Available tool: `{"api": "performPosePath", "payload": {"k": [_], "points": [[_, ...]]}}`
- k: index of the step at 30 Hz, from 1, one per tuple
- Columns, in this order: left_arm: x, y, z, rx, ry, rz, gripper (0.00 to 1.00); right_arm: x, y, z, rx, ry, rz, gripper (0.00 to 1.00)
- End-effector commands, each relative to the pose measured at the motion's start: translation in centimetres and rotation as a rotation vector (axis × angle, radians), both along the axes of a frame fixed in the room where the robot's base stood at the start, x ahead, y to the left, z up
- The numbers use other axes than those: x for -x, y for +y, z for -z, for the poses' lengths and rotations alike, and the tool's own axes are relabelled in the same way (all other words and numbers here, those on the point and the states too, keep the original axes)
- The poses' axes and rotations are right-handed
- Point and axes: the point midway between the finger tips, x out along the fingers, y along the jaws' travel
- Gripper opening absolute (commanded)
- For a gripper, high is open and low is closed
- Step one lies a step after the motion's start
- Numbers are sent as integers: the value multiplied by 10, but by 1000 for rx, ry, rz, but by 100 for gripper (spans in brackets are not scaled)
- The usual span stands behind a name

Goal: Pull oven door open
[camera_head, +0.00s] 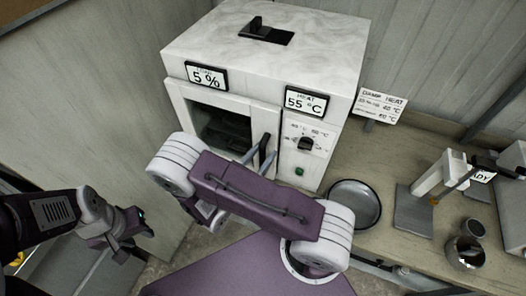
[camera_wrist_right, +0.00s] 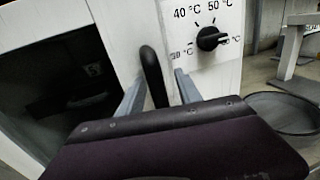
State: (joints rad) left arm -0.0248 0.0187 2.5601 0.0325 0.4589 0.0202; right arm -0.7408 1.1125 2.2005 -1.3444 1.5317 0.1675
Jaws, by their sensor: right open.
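The white oven (camera_head: 265,50) stands on the bench with its dark-windowed door (camera_head: 222,124) facing me; the door looks shut or nearly so. The black upright door handle (camera_head: 267,151) is at the door's right edge. My right gripper (camera_head: 258,152) is open, with its two grey fingers at the handle. In the right wrist view the handle (camera_wrist_right: 152,76) stands between the two fingers (camera_wrist_right: 157,90), with a gap to each side; contact is not visible. My left gripper (camera_head: 132,236) is low at the left, away from the oven; its jaw opening is unclear.
A control panel with a black temperature knob (camera_head: 306,144) and green button is right of the handle. A round metal pan (camera_head: 354,203) sits on the bench beside the oven. A scale-like device (camera_head: 437,188) and metal cups (camera_head: 465,252) stand further right. A wall (camera_head: 85,115) rises at the left.

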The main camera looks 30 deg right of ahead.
Motion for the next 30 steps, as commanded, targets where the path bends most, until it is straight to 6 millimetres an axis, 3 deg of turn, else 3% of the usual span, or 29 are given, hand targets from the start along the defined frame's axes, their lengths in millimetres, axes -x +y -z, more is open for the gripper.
{"api": "performPosePath", "payload": {"k": [3, 8, 30], "points": [[0, 0, 1, 0, 0, 0, 36, 0, 0, 0, 0, 0, 0, 41], [0, 0, 0, 0, 0, 0, 36, 0, 0, 0, 0, 0, 1, 0], [0, 0, 0, 0, 0, 0, 36, 0, 0, 0, 1, 0, 1, 0]]}}
